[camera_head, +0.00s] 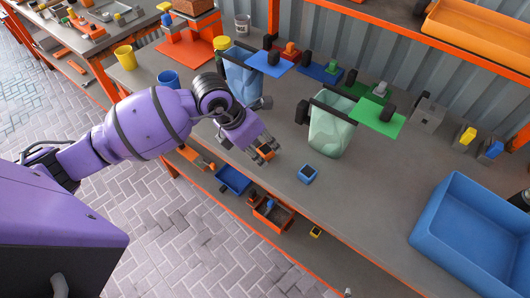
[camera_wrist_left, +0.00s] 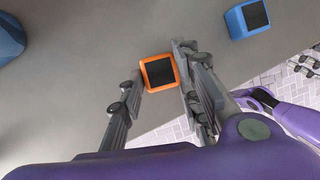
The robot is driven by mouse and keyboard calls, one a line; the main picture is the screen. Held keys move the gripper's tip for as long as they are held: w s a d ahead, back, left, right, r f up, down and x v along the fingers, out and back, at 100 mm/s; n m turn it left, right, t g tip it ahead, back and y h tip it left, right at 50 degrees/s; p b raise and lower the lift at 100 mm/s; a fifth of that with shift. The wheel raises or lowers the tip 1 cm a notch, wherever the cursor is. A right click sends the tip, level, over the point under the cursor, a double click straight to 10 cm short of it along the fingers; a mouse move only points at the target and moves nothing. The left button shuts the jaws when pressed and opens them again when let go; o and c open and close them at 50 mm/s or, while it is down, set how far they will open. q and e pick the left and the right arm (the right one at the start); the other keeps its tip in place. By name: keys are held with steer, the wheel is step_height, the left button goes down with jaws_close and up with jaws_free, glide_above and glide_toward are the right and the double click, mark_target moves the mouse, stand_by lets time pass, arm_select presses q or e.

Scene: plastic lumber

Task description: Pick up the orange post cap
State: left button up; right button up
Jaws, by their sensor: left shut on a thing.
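The orange post cap (camera_head: 265,153) is a small square piece with a dark face, near the front edge of the grey bench in the head view. In the left wrist view the orange cap (camera_wrist_left: 158,72) sits between the two fingers. My left gripper (camera_head: 262,150) is shut on it, with the fingers at its two sides; the left gripper (camera_wrist_left: 160,80) also shows in the wrist view. Whether the cap touches the bench I cannot tell. My right gripper is not in view.
A blue cap (camera_head: 307,174) lies close by, also in the wrist view (camera_wrist_left: 248,18). A pale green bin (camera_head: 330,130) and a blue bin (camera_head: 240,75) stand behind. A large blue tray (camera_head: 440,225) is at the right. The bench between is clear.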

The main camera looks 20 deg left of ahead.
mark_target(268, 149)
arm_select(q)
steer(key=shift+r, duration=0.55)
step_height(268, 149, up, 2)
steer(key=shift+s+a+r, duration=0.1)
steer(key=shift+a+r, duration=0.05)
steer(key=shift+r, duration=0.1)
steer(key=s+a+r, duration=0.5)
steer(key=s+r, duration=0.4)
steer(key=s, duration=0.3)
steer(key=shift+s+r, duration=0.2)
steer(key=shift+s, duration=0.15)
